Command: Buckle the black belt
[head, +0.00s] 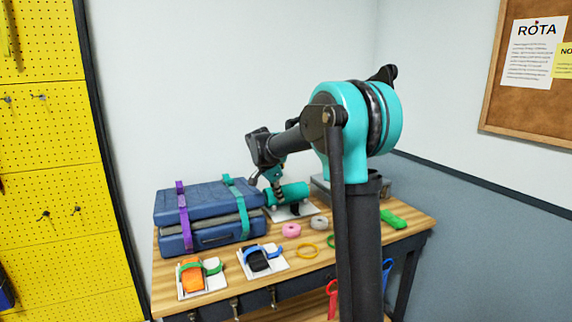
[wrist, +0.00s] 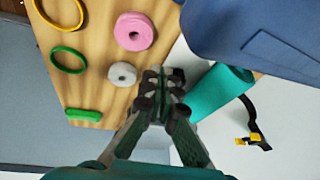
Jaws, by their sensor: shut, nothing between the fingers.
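The black belt (wrist: 247,108) shows in the wrist view as a thin curved strap beside a teal roll (wrist: 218,88). Small yellow parts (wrist: 254,138) lie at its far end; I cannot tell whether they are joined. In the head view the teal roll (head: 293,191) lies on a white board (head: 303,211), and I cannot make out the belt there. My gripper (wrist: 163,80) is shut and empty, left of the roll in the wrist view. In the head view my gripper (head: 278,206) is down in front of the roll. Its height above the board is unclear.
Blue cases (head: 208,205) with purple and teal straps stand left of the roll. Boards with an orange item (head: 190,276) and a dark item (head: 259,262) lie in front. A pink roll (head: 291,230), grey roll (head: 319,222), rings and a green piece (head: 393,219) lie to the right.

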